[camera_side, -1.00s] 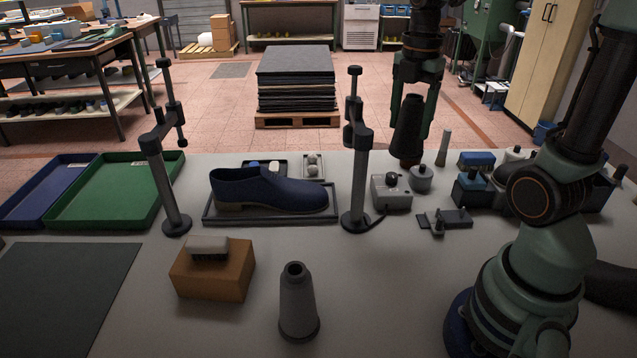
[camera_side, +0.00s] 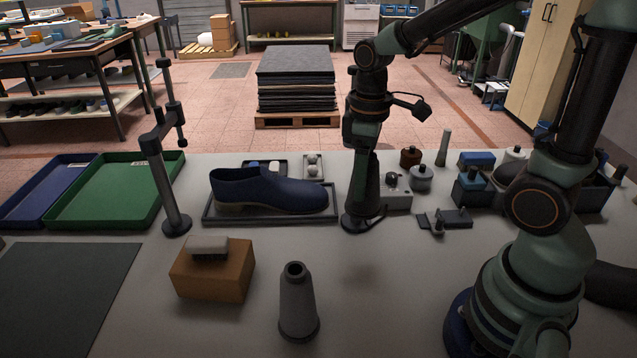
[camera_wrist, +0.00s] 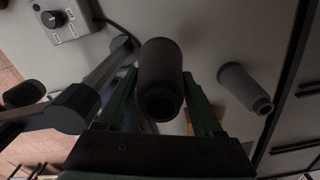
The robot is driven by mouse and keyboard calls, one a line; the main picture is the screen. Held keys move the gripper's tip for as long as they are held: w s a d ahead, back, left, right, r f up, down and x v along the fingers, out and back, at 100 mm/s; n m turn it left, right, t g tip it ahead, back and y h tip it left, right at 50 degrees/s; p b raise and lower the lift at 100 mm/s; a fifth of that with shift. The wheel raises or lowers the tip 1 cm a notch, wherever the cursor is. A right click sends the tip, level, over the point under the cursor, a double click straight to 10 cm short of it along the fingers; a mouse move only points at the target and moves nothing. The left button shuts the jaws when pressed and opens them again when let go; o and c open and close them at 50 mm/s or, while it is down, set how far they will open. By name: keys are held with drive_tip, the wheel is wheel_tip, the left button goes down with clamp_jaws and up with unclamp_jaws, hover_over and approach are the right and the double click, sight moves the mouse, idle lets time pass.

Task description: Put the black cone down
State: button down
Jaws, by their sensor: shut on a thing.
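My gripper (camera_side: 365,195) hangs over the table at the right clamp post, in front of most of it in the side view. In the wrist view my gripper (camera_wrist: 160,98) is shut on the black cone (camera_wrist: 160,70), which sits between the two green fingers. In the side view the cone is hard to tell from the dark fingers and post. A shadow lies on the bare table in front of it. A grey cone (camera_side: 298,305) stands upright on the table nearer the camera; it also shows right of the held cone in the wrist view (camera_wrist: 243,86).
The right clamp post (camera_wrist: 75,105) is close beside my gripper. A blue shoe (camera_side: 268,190) lies on a dark tray behind. A brown block (camera_side: 212,275) stands left, a control box (camera_side: 397,199) right. Bare table lies between the grey cone and my arm's base.

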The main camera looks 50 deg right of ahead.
drive_tip(key=m, duration=0.1)
drive_tip(key=w+r+m, duration=0.1)
drive_tip(key=m, duration=0.1)
drive_tip(key=w+a+r+m, duration=0.1)
drive_tip(key=m, duration=0.1)
drive_tip(key=shift+w, duration=0.25)
drive_tip(key=shift+r, duration=0.2)
drive_tip(key=s+d+r+m, duration=0.3)
drive_tip(key=d+r+m, duration=0.3)
drive_tip(key=r, duration=0.5)
drive_tip(key=w+d+r+n, duration=0.1)
drive_tip(key=w+d+r, duration=0.1)
drive_tip(key=w+d, duration=0.65)
drive_tip(key=w+d+f+n, duration=0.2)
drive_tip(key=d+f, duration=0.2)
drive_tip(key=d, duration=0.3)
drive_tip(key=w+d+f+n, duration=0.2)
drive_tip(key=d+f+n, duration=0.1)
drive_tip(key=d, duration=0.4)
drive_tip(key=f, duration=2)
drive_tip(key=shift+w+d, duration=0.15)
drive_tip(key=shift+d, duration=0.05)
drive_tip(key=shift+f, duration=0.1)
